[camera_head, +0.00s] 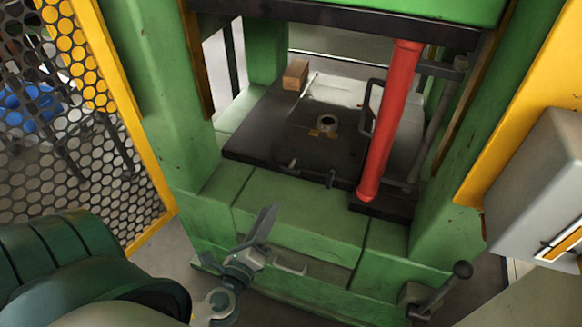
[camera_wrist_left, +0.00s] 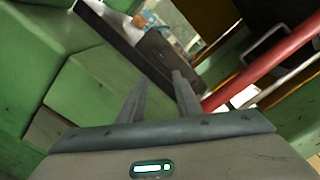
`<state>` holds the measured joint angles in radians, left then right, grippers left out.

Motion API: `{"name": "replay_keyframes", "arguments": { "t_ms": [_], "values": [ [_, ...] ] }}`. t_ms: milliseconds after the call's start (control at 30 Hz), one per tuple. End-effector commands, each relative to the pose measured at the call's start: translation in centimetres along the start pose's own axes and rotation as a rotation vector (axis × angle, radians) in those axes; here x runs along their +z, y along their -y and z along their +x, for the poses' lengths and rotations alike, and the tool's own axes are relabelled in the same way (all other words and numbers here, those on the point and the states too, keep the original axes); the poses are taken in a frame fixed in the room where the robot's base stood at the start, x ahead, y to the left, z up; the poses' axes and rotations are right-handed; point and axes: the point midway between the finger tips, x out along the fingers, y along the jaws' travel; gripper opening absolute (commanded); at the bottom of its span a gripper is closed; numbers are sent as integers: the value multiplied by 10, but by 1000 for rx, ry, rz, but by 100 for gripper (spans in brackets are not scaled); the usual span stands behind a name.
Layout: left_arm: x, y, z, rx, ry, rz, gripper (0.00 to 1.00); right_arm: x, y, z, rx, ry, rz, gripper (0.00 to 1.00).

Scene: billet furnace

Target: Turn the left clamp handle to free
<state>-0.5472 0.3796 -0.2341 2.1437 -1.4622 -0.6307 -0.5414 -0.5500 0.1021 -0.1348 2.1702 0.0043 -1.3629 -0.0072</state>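A black bed plate (camera_head: 250,140) lies inside the green press frame. A small dark lever at its front left edge looks like the left clamp handle (camera_head: 287,166); its exact setting is too small to tell. A second small dark lever (camera_head: 331,179) is to its right. My left gripper (camera_head: 289,239) is open and empty, in front of the green base and below the plate's front edge, apart from both levers. In the left wrist view its two fingers (camera_wrist_left: 158,82) stand apart, pointing toward the black plate (camera_wrist_left: 112,36). My right gripper is in neither view.
A red cylinder (camera_head: 390,120) rises at the plate's right, beside a dark loop handle (camera_head: 369,107). A wooden block (camera_head: 295,75) sits at the back. A knobbed lever (camera_head: 445,287) is at lower right. Yellow-framed mesh (camera_head: 75,110) stands left, a grey box (camera_head: 540,180) right.

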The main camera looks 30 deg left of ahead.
Motion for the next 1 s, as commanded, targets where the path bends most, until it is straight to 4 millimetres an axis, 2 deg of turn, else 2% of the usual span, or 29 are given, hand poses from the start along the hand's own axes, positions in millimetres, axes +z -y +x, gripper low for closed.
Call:
{"name": "replay_keyframes", "arguments": {
  "t_ms": [267,467,667,1000],
  "values": [
    [0,0,1,0,0,-1,31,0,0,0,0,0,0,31],
    [1,1,11,-2,1,-2,31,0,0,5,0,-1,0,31],
    [2,2,34,-2,1,-2,31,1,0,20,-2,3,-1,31],
    [2,2,90,-1,1,-1,31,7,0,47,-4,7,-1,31]
  ]
}}
